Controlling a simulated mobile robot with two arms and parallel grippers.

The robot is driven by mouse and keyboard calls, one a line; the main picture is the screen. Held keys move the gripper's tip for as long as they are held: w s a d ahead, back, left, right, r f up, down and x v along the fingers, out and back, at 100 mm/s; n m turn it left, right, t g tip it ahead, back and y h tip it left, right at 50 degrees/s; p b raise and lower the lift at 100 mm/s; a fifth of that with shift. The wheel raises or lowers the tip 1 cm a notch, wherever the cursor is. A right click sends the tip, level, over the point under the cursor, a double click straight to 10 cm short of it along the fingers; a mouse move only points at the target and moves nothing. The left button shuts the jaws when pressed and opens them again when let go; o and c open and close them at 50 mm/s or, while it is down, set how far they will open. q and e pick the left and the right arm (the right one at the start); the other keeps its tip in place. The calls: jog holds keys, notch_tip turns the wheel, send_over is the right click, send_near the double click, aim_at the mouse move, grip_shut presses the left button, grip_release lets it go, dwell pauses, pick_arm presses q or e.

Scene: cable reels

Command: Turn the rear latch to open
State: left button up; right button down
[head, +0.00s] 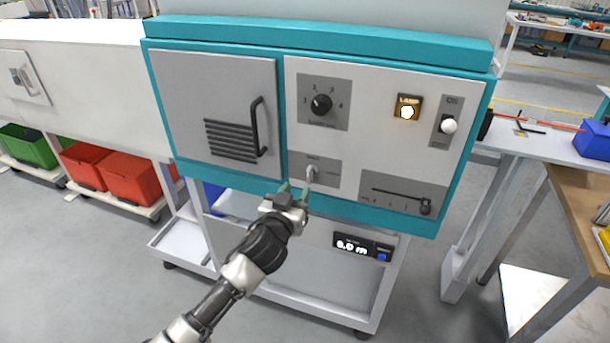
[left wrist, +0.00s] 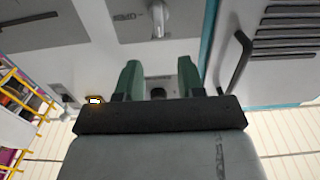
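A small pale latch handle (head: 311,173) stands out from a grey plate low in the middle of the teal-edged panel. It also shows in the left wrist view (left wrist: 158,18), ahead of the fingers. Its labels are too small to read. My left gripper (head: 294,188) is open, its two green fingers apart, just below and left of this handle in the head view. Nothing is held between the fingers (left wrist: 159,75). Another handle on a plate (head: 20,78) is on the white cabinet at far left. I cannot tell which is called rear. My right gripper is not in view.
The panel carries a rotary dial (head: 321,104), a lit lamp (head: 407,111), a white-knobbed switch (head: 448,125) and a slider (head: 425,207). A grey door with a black handle (head: 259,127) is left of the latch. A display (head: 362,247) sits below.

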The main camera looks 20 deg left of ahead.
aim_at(308, 172)
pick_arm(q)
jog(key=w, duration=0.9)
jog(key=shift+w+d, duration=0.15)
jog(key=shift+d, duration=0.05)
jog(key=c, duration=0.6)
